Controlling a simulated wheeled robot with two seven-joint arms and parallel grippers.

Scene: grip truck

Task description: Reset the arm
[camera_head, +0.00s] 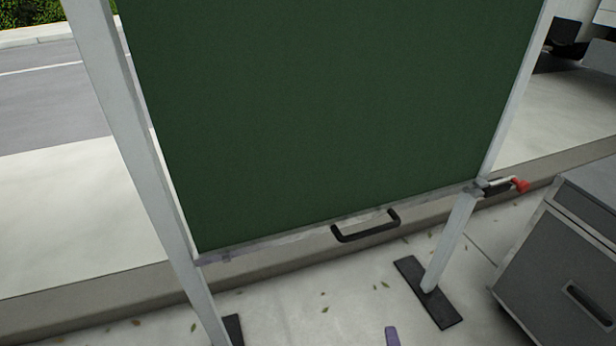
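Neither of my grippers can be made out in the head view, and no arm is clearly seen. A large dark green board (320,110) fills the middle of the view, held between pale grey posts. A black handle (366,229) is fixed at its lower edge. Nothing is seen touching the board or the handle. A small purple piece (392,336) shows at the bottom edge; I cannot tell what it belongs to.
The left post (135,140) and right post stand upright, with dark flat feet (428,292) on the pavement. A red-tipped clamp (519,185) sticks out at the right. A grey cabinet (560,270) stands at lower right. A kerb and road lie behind.

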